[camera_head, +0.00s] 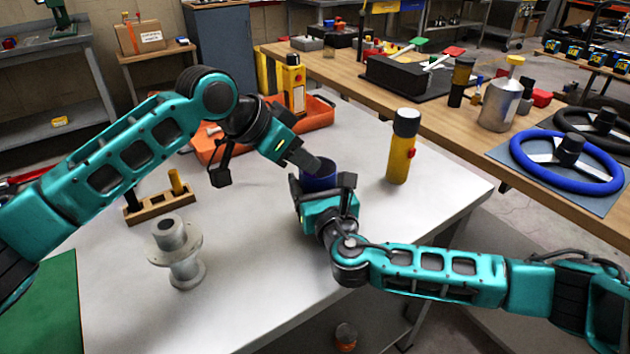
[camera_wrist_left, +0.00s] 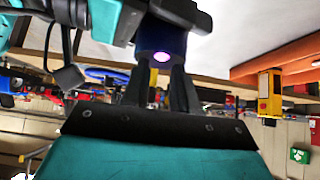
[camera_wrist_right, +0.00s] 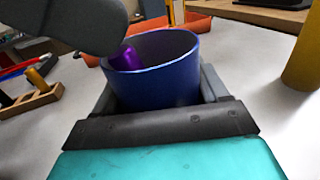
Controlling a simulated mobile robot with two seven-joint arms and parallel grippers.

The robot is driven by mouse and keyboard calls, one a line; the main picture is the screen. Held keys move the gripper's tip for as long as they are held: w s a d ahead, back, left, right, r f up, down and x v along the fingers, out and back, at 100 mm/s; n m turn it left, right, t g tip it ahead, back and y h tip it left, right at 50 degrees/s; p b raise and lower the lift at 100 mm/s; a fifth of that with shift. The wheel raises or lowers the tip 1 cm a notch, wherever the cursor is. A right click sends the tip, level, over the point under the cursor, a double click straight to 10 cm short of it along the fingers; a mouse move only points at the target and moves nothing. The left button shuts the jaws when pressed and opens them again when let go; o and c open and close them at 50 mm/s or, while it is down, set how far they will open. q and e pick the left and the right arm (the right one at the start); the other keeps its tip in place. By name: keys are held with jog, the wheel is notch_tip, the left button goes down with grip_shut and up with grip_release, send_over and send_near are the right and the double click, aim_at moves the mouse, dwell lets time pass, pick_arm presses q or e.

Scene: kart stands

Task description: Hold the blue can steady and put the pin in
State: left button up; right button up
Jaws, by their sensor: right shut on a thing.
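My right gripper (camera_wrist_right: 155,105) is shut on the blue can (camera_wrist_right: 155,80), its fingers on either side of it. The can is upright, mouth up, near the middle of the table; it also shows in the head view (camera_head: 320,177). A purple pin (camera_wrist_right: 125,57) shows at the left of the can's mouth, beneath a grey finger of my left gripper. My left gripper (camera_head: 312,165) reaches down to the mouth. In the left wrist view, the pin's end (camera_wrist_left: 162,57) shows between its fingertips; I cannot tell whether they press on it. How deep the pin sits is hidden.
A yellow bottle with a black cap (camera_head: 403,150) stands right of the can. A flanged metal part (camera_head: 184,262) and a wooden peg holder (camera_head: 158,205) stand to the left. An orange tray (camera_head: 318,119) lies behind. The table's front middle is clear.

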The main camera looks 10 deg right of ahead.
pick_arm(q)
jog(key=o, duration=0.4)
jog(key=v, duration=1.2)
pick_arm(e)
jog(key=o, duration=1.1)
